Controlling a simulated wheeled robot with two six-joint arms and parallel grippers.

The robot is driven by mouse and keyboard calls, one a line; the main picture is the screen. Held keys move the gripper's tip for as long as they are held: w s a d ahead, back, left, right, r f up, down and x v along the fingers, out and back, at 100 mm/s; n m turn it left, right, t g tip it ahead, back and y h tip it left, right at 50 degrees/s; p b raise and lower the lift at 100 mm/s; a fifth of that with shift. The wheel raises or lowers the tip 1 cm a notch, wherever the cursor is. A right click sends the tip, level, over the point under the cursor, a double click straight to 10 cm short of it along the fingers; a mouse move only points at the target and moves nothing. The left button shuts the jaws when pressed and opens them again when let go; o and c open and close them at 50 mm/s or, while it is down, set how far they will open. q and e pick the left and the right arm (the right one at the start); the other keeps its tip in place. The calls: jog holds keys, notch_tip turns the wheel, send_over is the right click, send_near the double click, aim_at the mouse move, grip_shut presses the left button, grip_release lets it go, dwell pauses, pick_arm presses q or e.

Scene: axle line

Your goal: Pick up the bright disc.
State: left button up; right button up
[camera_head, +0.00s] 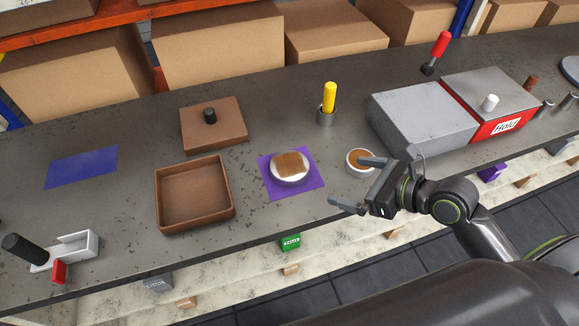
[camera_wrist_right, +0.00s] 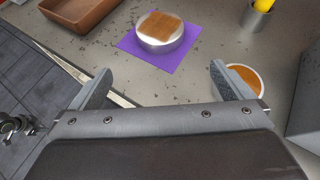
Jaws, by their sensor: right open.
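A round, bright white and silver disc (camera_head: 290,181) sits on a purple mat (camera_head: 313,189) near the middle of the worktop. A brown, square-looking patch (camera_head: 291,163) covers much of its top. The disc (camera_wrist_right: 160,46) also shows at the top middle of the wrist view, beyond my fingertips. My right gripper (camera_head: 359,184) is open and empty, to the right of the disc and apart from it. Its fingers (camera_wrist_right: 161,80) are spread wide in the wrist view. My left gripper is not in view.
A small round dish (camera_head: 352,168) with orange-brown contents stands close to one right finger. A brown open tray (camera_head: 160,205) lies left of the mat. A yellow-handled tool (camera_head: 329,97) stands in a holder behind. A grey and red box (camera_head: 425,120) is at right.

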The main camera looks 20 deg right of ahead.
jog(key=b, duration=0.1)
send_near(292, 166)
jog(key=x, duration=0.4)
jog(key=shift+s+d+f, duration=0.1)
jog(key=shift+s+f, duration=0.05)
jog(key=shift+f, duration=0.1)
jog(key=shift+r+x, duration=0.15)
jog(key=shift+x, duration=1.25)
jog(key=shift+r+x, duration=0.2)
jog(key=shift+x, duration=1.15)
jog(key=c, duration=1.6)
jog(key=shift+w+r, duration=0.2)
jog(key=shift+w, duration=0.05)
